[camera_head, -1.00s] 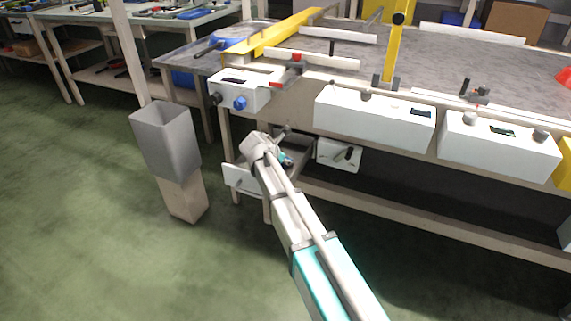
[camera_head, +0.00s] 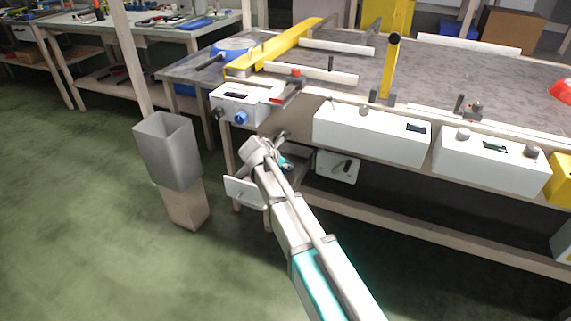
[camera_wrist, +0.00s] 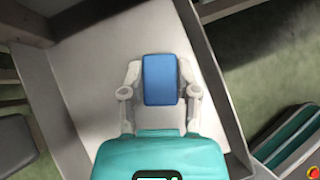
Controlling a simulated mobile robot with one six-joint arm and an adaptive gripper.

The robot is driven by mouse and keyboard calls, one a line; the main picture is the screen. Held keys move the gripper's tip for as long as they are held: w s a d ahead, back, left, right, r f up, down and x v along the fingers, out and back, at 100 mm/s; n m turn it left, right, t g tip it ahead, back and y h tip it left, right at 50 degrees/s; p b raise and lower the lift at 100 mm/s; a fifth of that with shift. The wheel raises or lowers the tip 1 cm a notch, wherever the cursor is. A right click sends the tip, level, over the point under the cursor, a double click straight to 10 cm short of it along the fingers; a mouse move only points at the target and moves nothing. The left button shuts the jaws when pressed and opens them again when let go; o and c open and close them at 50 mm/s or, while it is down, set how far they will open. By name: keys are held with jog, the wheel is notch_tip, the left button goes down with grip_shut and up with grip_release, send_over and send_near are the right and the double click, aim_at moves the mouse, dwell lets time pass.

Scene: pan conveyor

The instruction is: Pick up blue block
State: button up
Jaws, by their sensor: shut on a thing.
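The blue block (camera_wrist: 160,80) shows in the wrist view between the two fingers of my gripper (camera_wrist: 160,72). The fingers are shut on its left and right sides. Below it is the pale floor of an open drawer (camera_wrist: 88,48); I cannot tell whether the block touches that floor.
The grey bin (camera_head: 170,152) stands on a wooden post left of the drawer. White control boxes (camera_head: 370,133) line the bench front above. The drawer walls (camera_wrist: 215,75) rise close around my gripper. Green floor is clear at the left.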

jog(key=s+r+p, duration=0.8)
jog(key=s, duration=0.5)
jog(key=shift+r, duration=0.4)
